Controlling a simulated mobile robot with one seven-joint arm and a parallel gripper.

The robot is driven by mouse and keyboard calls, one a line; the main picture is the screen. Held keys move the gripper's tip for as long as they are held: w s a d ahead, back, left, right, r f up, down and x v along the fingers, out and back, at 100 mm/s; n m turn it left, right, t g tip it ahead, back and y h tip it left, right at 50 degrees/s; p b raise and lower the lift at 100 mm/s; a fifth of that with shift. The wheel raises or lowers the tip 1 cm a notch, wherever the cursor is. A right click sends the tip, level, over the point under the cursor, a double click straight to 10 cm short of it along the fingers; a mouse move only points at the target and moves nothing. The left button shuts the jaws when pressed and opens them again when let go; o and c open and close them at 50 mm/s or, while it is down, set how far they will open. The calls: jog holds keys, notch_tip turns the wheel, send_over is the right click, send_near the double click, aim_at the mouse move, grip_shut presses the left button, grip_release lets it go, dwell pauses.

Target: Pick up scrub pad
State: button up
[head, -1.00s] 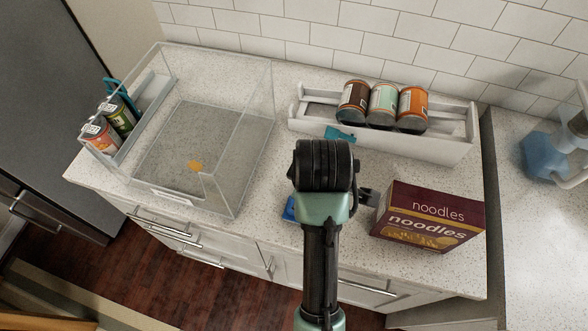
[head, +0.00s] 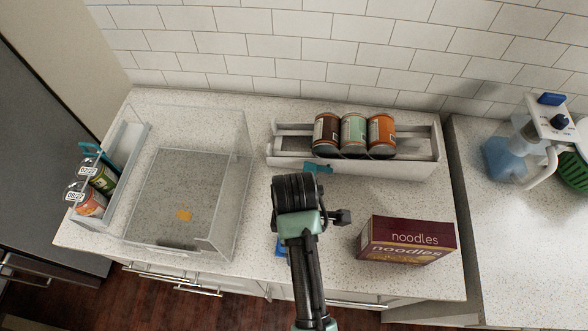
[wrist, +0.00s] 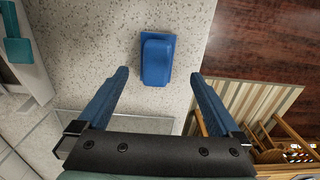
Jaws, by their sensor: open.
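A small blue block (wrist: 158,60), which looks like the scrub pad, lies on the speckled counter in the wrist view, with a flat blue patch at its upper edge. In the head view only a sliver of blue (head: 281,248) shows beside my arm, which hides the rest. My gripper (wrist: 160,75) is open and empty in the wrist view. Its two blue fingers point toward the block, one on each side of its near end, with clear gaps. I cannot tell its height above the counter. In the head view my wrist hides most of the gripper.
A noodles box (head: 408,241) stands right of my arm. A clear open bin (head: 236,213) is at left, with a tray of cans (head: 92,203) beside it. A white rack (head: 428,168) with three cans and a teal item (head: 318,168) stand behind. The counter's front edge is close to the block.

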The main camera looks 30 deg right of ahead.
jog(key=shift+w+d+f+p, duration=0.1)
jog(key=shift+f+p, duration=0.25)
jog(key=shift+f, duration=1.2)
jog(key=shift+w+f+p, duration=0.1)
jog(key=shift+f+p, duration=0.2)
jog(key=shift+f, duration=1.25)
jog(key=shift+c, duration=0.3)
jog(key=c, duration=1.3)
notch_tip(320, 180, up, 10)
jog(key=shift+r+b, duration=0.1)
jog(key=shift+b, duration=0.5)
jog(key=shift+c, duration=0.2)
jog(key=o, duration=0.7)
jog(key=c, duration=0.5)
